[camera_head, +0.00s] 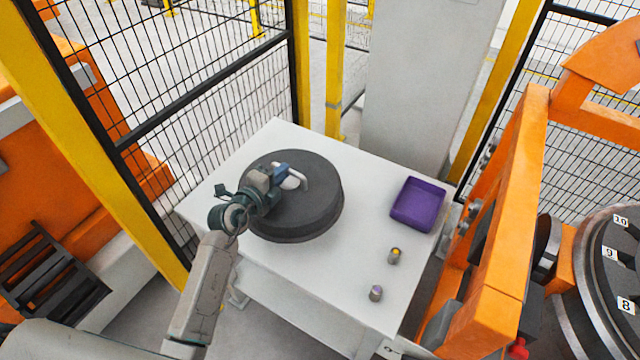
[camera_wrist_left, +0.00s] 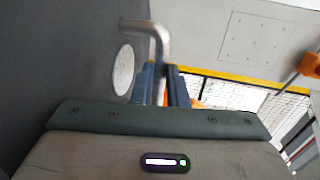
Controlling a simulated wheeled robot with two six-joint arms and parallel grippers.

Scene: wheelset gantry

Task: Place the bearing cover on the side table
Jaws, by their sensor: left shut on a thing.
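The bearing cover (camera_head: 318,205) is a thick dark grey disc with a metal handle on its top. In the head view it is over the left half of the white side table (camera_head: 350,280); I cannot tell whether it rests on the top or hangs just above it. My left gripper (camera_head: 287,180) is shut on the handle at the middle of the cover. In the left wrist view the gripper's blue fingers (camera_wrist_left: 163,88) close around the bent metal handle (camera_wrist_left: 150,35), and the cover's dark face (camera_wrist_left: 60,60) fills the left side. My right gripper is not in view.
A purple tray (camera_head: 418,204) sits at the table's right side. Two small cylinders (camera_head: 394,256) (camera_head: 376,293) stand near its front right. A black mesh fence with yellow posts stands behind, a grey column (camera_head: 420,90) at the back, and an orange frame (camera_head: 500,230) at right.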

